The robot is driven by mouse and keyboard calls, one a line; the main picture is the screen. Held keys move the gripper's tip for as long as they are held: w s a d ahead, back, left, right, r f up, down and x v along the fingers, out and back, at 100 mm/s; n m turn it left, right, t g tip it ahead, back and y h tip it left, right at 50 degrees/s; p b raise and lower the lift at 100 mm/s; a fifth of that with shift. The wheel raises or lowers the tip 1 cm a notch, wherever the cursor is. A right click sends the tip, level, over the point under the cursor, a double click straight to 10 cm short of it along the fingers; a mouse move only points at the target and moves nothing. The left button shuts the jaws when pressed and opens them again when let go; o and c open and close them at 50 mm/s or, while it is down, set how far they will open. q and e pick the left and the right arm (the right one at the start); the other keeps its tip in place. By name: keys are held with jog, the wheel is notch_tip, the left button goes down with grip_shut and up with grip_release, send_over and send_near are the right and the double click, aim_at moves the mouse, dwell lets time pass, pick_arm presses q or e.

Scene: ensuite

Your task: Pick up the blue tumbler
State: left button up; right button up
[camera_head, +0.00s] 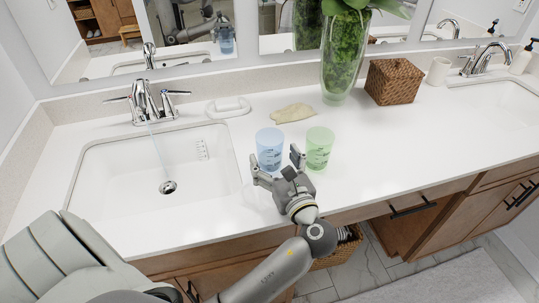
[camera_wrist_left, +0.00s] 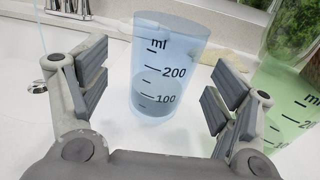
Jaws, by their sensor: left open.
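The blue tumbler (camera_head: 270,146) stands upright on the white counter, just right of the left sink. It is translucent, with measuring marks that read clearly in the left wrist view (camera_wrist_left: 168,68). My left gripper (camera_head: 277,163) is open in front of it. In the left wrist view the two fingers (camera_wrist_left: 158,95) are spread, with the tumbler between and slightly beyond them, and neither finger visibly touches it. A translucent green tumbler (camera_head: 319,149) stands close on the right, near the right finger. My right gripper is not in view.
A sink (camera_head: 105,190) with a chrome faucet (camera_head: 146,103) is at left. Behind the tumblers are a beige item (camera_head: 293,113), a soap dish (camera_head: 228,109), a glass vase (camera_head: 343,65) and a wicker box (camera_head: 393,81). The counter at right (camera_head: 420,140) is clear.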

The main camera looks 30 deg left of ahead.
aim_at(275, 157)
pick_arm(q)
jog(key=x, duration=0.3)
jog(key=shift+w+a, duration=0.2)
jog(key=shift+w, duration=0.2)
jog(key=shift+w+a+f, duration=0.1)
jog(key=shift+w+a, duration=0.05)
jog(key=shift+a, duration=0.1)
jog(key=c, duration=1.2)
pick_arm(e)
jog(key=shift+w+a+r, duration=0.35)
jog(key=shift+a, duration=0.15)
